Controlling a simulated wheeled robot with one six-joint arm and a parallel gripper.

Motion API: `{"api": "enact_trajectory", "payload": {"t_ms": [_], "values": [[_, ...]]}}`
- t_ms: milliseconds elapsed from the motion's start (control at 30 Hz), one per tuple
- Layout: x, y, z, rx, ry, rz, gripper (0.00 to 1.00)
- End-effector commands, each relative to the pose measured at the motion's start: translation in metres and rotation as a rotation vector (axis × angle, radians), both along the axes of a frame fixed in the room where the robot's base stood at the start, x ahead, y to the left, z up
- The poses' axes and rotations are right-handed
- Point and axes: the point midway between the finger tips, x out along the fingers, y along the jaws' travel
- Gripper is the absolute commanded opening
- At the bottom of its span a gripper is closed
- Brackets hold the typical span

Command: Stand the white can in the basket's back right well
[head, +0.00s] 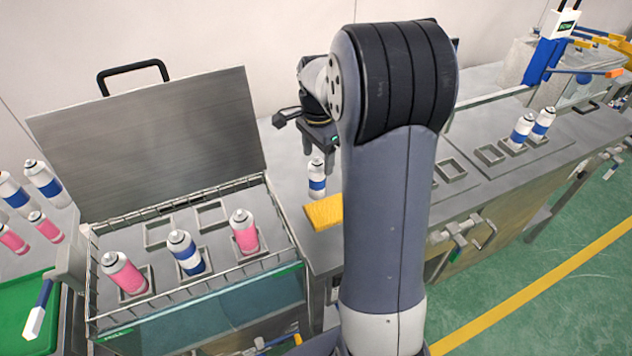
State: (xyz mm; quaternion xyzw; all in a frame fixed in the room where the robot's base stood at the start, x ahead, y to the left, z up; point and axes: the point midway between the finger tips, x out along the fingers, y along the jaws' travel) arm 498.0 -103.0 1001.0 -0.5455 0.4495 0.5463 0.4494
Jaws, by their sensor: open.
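A white can with a blue band (317,181) stands upright on the metal counter, left of my arm. My gripper (320,147) is open just above and behind the can's top. Whether its fingers reach around the can's neck I cannot tell. The wire basket (272,262) stands at the left. Its back right well (210,215) is an empty square frame. A second empty well (159,232) is left of it. The front row holds a pink can (125,272), a blue-and-white can (186,252) and another pink can (243,232).
A raised metal lid (150,140) stands behind the basket. A yellow block (324,212) lies on the counter beside the white can. More cans stand at far left above a green tray (25,315). My arm hides the middle.

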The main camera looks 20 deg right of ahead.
Motion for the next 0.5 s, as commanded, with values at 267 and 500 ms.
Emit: {"api": "enact_trajectory", "payload": {"t_ms": [267, 500], "values": [[0.0, 0.001, -0.026, 0.001, 0.003, 0.0, 0.66], [0.0, 0.001, -0.057, 0.001, 0.002, 0.0, 0.66]]}}
